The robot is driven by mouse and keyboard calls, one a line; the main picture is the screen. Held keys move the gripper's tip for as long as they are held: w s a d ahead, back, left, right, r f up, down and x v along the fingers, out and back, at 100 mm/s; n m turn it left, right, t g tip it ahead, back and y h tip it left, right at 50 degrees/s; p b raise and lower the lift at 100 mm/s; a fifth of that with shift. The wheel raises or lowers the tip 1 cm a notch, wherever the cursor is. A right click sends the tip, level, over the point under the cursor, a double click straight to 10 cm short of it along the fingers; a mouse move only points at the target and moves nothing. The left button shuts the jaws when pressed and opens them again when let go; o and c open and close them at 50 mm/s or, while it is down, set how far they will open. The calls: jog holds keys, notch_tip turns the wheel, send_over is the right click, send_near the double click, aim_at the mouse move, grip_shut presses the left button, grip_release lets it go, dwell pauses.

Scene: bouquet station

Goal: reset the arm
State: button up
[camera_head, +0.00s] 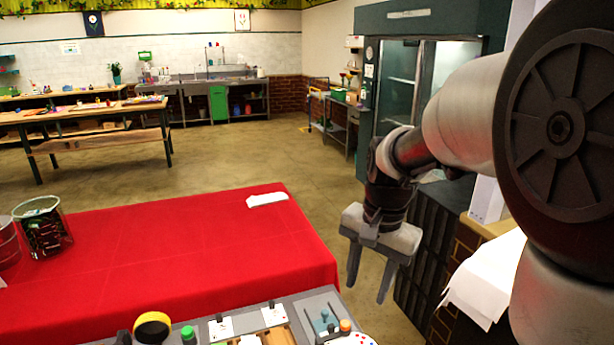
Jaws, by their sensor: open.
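My gripper (369,277) hangs from my arm at the right of the head view, fingers pointing down. Its two grey fingers are apart with nothing between them. It is in the air just beyond the right edge of the red-covered table (180,250), over what appears to be floor. My arm reaches in from the right edge and is bent, its large round joint close to the camera.
A white item (267,199) lies near the table's far right corner. A clear bin (42,228) stands at its left. A grey panel (300,308) with small objects is in front. A glass-door cabinet (412,85) stands behind my gripper. Open floor (240,155) lies beyond the table.

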jog(key=s+r+n+t+p, duration=0.3)
jog(key=s+r+n, duration=0.4)
jog(key=s, duration=0.8)
jog(key=shift+s+d+r+n+t+h, duration=0.35)
jog(key=shift+r+t, duration=0.45)
jog(key=shift+r, duration=1.1)
jog(key=shift+a, duration=0.1)
